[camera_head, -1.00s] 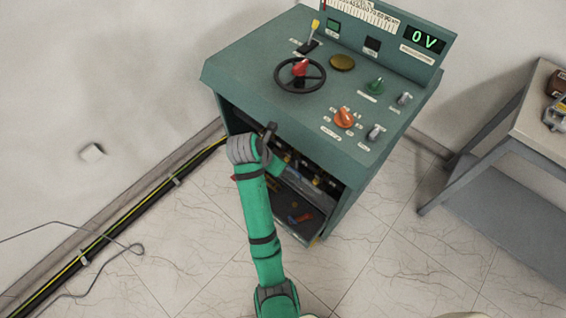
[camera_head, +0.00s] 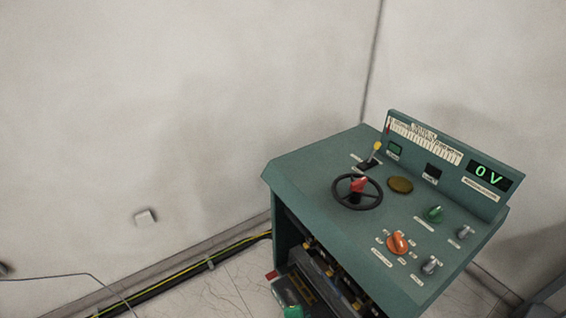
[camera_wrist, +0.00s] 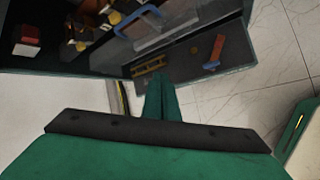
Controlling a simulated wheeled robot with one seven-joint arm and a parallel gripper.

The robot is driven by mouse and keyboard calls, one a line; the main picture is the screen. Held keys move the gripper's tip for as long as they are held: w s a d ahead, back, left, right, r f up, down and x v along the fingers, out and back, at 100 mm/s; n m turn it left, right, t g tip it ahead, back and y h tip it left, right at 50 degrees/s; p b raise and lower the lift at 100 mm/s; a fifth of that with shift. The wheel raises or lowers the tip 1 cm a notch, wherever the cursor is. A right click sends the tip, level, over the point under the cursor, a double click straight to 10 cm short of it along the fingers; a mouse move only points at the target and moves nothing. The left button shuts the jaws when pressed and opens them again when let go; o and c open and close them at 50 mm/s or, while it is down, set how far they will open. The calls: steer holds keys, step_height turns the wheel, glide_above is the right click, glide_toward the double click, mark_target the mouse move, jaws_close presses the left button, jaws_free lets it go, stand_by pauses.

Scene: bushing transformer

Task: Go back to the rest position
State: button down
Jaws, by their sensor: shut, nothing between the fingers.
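My gripper (camera_wrist: 160,92) shows in the wrist view as a narrow green wedge beyond a dark bar, its fingers together and empty. It points toward the open lower bay of the green control cabinet (camera_wrist: 215,75). I cannot tell how far it is from the bay.
Cables (camera_head: 190,273) run along the wall's foot. Tiled floor (camera_wrist: 275,55) is bare beside the bay.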

steer(key=s+a+m+t+y, duration=0.1)
steer(key=s+a+m+t, duration=0.15)
steer(key=s+m, duration=0.45)
steer(key=s+a+r+m+t+y, duration=0.1)
steer(key=s+a+r+m+t, duration=0.1)
steer(key=s+r+m, duration=0.4)
steer(key=s+a+r+m+t+y, duration=0.1)
steer(key=s+r+m, duration=0.4)
steer(key=s+r, duration=0.5)
steer(key=s+a+t, duration=0.1)
steer(key=s+t, duration=0.1)
steer(key=s, duration=0.2)
steer(key=shift+s+a+r+m+t, duration=0.2)
steer(key=shift+s+a+m+t, duration=0.1)
steer(key=shift+m+t, duration=0.1)
steer(key=shift+d, duration=0.1)
